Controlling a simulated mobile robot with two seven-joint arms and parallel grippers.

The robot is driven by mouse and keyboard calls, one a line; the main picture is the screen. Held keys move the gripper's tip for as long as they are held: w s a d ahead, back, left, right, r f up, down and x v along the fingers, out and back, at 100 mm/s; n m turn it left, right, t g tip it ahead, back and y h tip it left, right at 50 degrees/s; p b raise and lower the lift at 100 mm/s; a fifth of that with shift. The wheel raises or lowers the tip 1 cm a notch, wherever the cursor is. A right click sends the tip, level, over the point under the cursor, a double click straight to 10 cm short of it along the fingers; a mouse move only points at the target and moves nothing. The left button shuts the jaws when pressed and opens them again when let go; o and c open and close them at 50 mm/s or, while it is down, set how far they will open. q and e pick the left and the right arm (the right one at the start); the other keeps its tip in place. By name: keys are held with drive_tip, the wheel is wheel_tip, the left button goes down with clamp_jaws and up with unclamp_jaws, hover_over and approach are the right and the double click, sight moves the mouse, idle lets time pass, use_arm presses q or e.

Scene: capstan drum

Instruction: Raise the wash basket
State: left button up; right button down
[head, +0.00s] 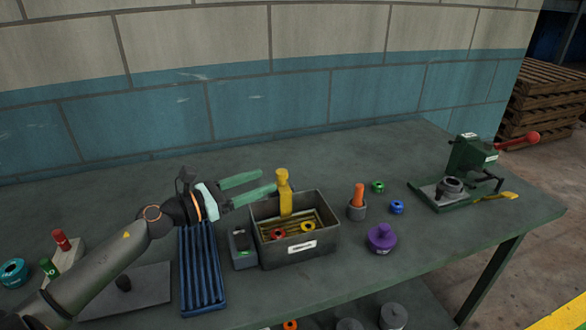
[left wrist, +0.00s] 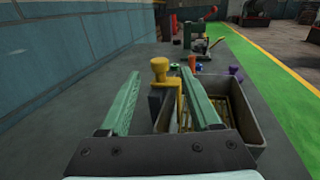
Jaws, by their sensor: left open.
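The wash basket (head: 292,222) is yellow and sits down inside a grey bin (head: 302,249). Its upright yellow handle (head: 284,184) stands above the bin's back edge and ends in a knob. A red ring (head: 278,234) and an orange ring (head: 308,227) lie in the basket. My left gripper (head: 269,180) is open and empty, just left of the handle, with its green fingers pointing at it. In the left wrist view, the handle (left wrist: 160,72) appears between the two fingertips; I cannot tell whether they touch it. My right gripper is not in view.
A small grey box (head: 241,248) and a blue ribbed tray (head: 202,270) stand left of the bin. To the right are an orange-topped cup (head: 357,206), a purple knobbed piece (head: 381,239), small rings and a green press (head: 470,165). The bench behind the bin is clear.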

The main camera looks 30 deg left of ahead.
use_arm(q)
drive_tip(key=shift+p+x, duration=1)
drive_tip(key=shift+x, duration=3.8)
drive_tip(key=shift+a, duration=0.1)
clamp_jaws()
